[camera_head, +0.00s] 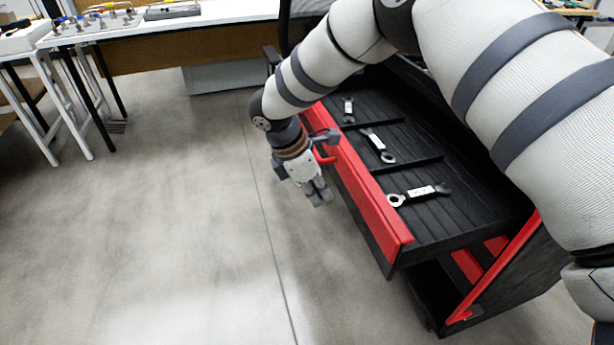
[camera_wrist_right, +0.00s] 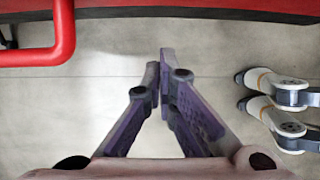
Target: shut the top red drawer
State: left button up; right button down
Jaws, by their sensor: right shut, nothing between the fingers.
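The top red drawer (camera_head: 372,190) is pulled out of its black and red cabinet and shows its black inside with several wrenches. Its red handle (camera_head: 324,156) is on the front face. My right gripper (camera_head: 319,195) is in front of the drawer, over the floor, shut and empty. In the right wrist view, the gripper (camera_wrist_right: 165,70) has its fingertips together. There the red handle (camera_wrist_right: 62,40) is at the upper left, apart from the fingers, and the drawer's red edge (camera_wrist_right: 200,15) runs along the top. My left gripper is not in view.
Wrenches (camera_head: 420,192) lie in the drawer's compartments. A lower part of the cabinet (camera_head: 480,265) shows red edges beneath. A white table (camera_head: 215,12) with fittings stands at the back left. The floor (camera_head: 150,230) in front of the drawer is clear.

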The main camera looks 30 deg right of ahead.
aim_at(434, 182)
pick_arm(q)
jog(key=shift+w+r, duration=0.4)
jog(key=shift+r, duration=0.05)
pick_arm(e)
jog(key=shift+s+d+r, duration=0.15)
jog(key=shift+s+d, duration=0.05)
jog(key=shift+d, duration=0.6)
jog(key=shift+s+d+r, duration=0.1)
jog(key=shift+s+d, duration=0.05)
jog(key=shift+d, duration=0.65)
